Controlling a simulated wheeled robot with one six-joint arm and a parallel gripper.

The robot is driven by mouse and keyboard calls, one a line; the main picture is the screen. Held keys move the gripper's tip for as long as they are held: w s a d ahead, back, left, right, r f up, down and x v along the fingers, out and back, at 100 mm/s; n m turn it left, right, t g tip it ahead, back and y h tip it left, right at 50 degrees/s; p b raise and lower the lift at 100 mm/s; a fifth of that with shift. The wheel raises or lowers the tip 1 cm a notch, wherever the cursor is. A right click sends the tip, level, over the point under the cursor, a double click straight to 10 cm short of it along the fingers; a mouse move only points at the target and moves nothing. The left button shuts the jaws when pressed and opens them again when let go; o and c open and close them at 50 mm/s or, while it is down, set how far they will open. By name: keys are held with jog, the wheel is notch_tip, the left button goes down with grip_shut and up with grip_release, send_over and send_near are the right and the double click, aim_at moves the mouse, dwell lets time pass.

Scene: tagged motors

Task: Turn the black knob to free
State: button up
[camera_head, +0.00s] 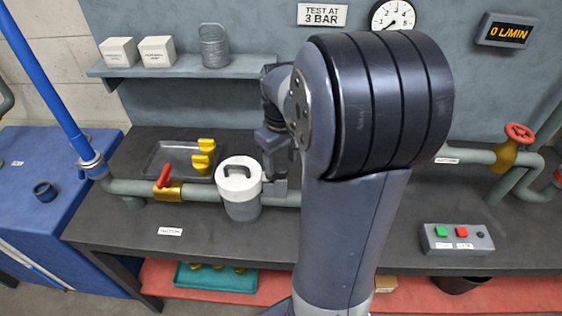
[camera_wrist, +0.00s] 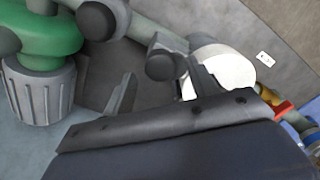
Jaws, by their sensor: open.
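A small black knob (camera_head: 480,235) sits at the right end of the grey control box (camera_head: 455,240), beside a green and a red button. In the wrist view, a dark round knob-like end (camera_wrist: 97,20) shows in front of a green body (camera_wrist: 45,38), and a second dark round end (camera_wrist: 160,66) lies near my fingers. I cannot tell which of these the task means, and no "free" label is readable. My gripper (camera_wrist: 158,88) is open and empty-looking, its two grey fingers apart. In the head view it is partly hidden beside the white-lidded pot (camera_head: 240,198).
A grey-green pipe (camera_head: 130,187) with a red-handled brass valve (camera_head: 167,189) runs along the dark bench (camera_head: 135,228). A tray (camera_head: 170,158) with yellow parts stands behind. A red wheel valve (camera_head: 519,133) is at right. My arm hides the middle of the bench.

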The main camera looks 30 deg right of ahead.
jog(key=shift+f, duration=0.8)
jog(key=shift+c, duration=0.5)
jog(key=c, duration=0.9)
